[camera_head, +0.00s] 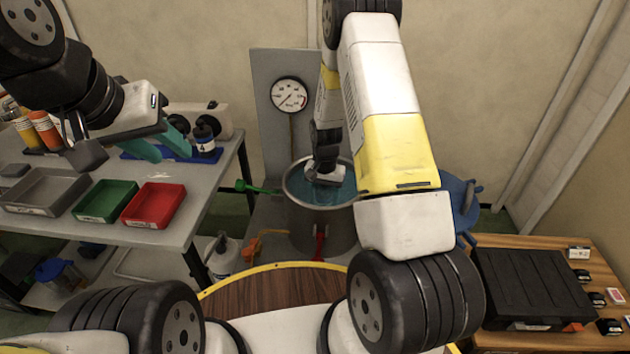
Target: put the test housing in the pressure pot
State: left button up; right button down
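The pressure pot (343,225) is a grey metal cylinder standing open, with blue-green liquid inside its rim. My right arm reaches over it from above. The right gripper (324,176) is down inside the rim at the liquid's surface; its fingertips are hidden, so I cannot tell what it holds. My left gripper (164,142), with teal fingers apart, is open and empty above the back of the grey bench at the left. I cannot make out the test housing; it may be hidden at the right gripper.
A pressure gauge (289,95) is on a grey panel behind the pot. Grey, green (107,201) and red (153,205) trays sit on the left bench (195,222). A green-handled valve (248,187) sticks out left of the pot. A black case (530,287) lies on the wooden table at right.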

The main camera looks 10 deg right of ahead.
jog(key=shift+f, duration=0.35)
jog(key=shift+f, duration=0.15)
jog(key=c, duration=0.5)
grip_release()
